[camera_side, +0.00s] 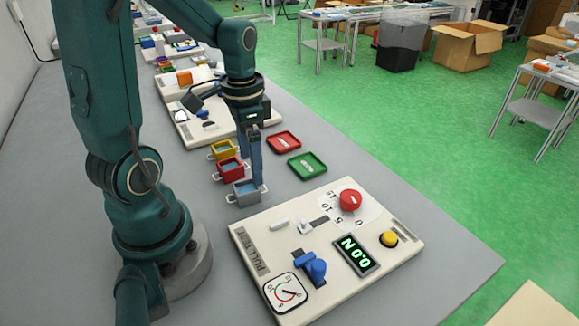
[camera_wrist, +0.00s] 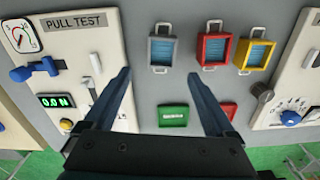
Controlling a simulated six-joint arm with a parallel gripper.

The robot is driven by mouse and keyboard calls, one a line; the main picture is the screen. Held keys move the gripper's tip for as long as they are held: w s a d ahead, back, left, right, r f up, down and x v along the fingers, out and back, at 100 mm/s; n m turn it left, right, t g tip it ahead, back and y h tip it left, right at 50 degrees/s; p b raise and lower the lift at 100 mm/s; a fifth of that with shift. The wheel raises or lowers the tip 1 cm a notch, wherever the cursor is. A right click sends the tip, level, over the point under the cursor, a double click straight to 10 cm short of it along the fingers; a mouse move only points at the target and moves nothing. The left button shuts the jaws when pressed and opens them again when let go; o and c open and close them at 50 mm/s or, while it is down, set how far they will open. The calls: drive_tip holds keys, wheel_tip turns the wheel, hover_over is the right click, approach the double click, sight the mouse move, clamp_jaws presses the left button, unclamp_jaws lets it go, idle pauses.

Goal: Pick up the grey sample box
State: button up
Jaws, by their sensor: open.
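The grey sample box (camera_side: 235,196) stands upright on the grey bench, nearest the pull test panel in the row of boxes. It holds light blue contents and has handles at its ends. It also shows in the wrist view (camera_wrist: 151,55), above and between my fingertips. My gripper (camera_wrist: 159,75) is open and empty, its fingers spread wider than the box. In the side view my gripper (camera_side: 257,182) points down just beside the box, partly in front of it. Whether a finger touches the box cannot be told.
A red box (camera_side: 229,172) and a yellow box (camera_side: 223,151) stand close beside the grey one. A red tray (camera_side: 284,142) and a green tray (camera_side: 307,166) lie on the bench. The pull test panel (camera_side: 330,285) with knobs is at the front; another panel (camera_wrist: 262,118) lies right.

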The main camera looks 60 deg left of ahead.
sight(252, 184)
drive_tip(key=shift+s+a+f, duration=0.1)
drive_tip(key=shift+s+f, duration=0.05)
drive_tip(key=shift+f, duration=2.5)
drive_tip(key=shift+c, duration=0.3)
clamp_jaws()
drive_tip(key=shift+r, duration=0.1)
